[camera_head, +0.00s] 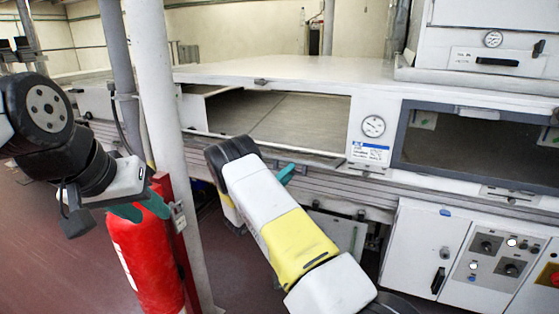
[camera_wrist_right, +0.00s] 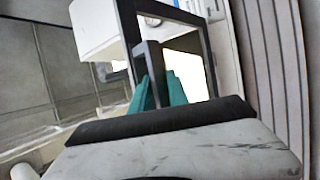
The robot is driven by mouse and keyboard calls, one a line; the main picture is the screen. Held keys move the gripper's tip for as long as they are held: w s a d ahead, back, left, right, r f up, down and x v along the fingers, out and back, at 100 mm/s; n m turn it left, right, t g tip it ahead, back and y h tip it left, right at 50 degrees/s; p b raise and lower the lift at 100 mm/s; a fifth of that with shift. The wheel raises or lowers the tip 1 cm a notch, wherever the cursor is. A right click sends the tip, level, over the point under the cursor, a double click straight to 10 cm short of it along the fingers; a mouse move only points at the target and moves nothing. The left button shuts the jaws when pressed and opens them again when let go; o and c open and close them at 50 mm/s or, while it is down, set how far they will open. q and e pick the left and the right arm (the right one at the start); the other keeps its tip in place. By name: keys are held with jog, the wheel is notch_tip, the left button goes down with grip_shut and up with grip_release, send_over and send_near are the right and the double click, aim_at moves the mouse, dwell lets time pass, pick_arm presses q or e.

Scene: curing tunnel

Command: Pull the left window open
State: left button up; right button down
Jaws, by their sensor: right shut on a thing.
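The left window opening (camera_head: 275,118) is the wide gap left of the gauge in the head view, and its inside floor shows. My right gripper (camera_head: 287,174) is at the lower edge of this opening, its fingers partly hidden by my arm. In the right wrist view its teal fingers (camera_wrist_right: 162,92) are shut on a dark grey handle (camera_wrist_right: 149,62) beside a dark frame (camera_wrist_right: 132,28). How far the window pane stands open cannot be told. My left gripper (camera_head: 140,208) hangs in front of the red extinguisher, empty, its two teal fingers apart.
The right window (camera_head: 470,140), dark-framed, is closed. A gauge (camera_head: 373,126) sits between the windows. Control cabinets (camera_head: 485,255) stand below right.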

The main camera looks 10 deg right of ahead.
jog(key=shift+d+f+m+h, duration=0.1)
jog(key=shift+f+m+h, duration=0.35)
jog(key=shift+f, duration=0.8)
jog(key=shift+w, duration=0.1)
jog(key=c, duration=1.3)
grip_release()
jog(key=shift+f, duration=0.1)
jog(key=v, duration=0.8)
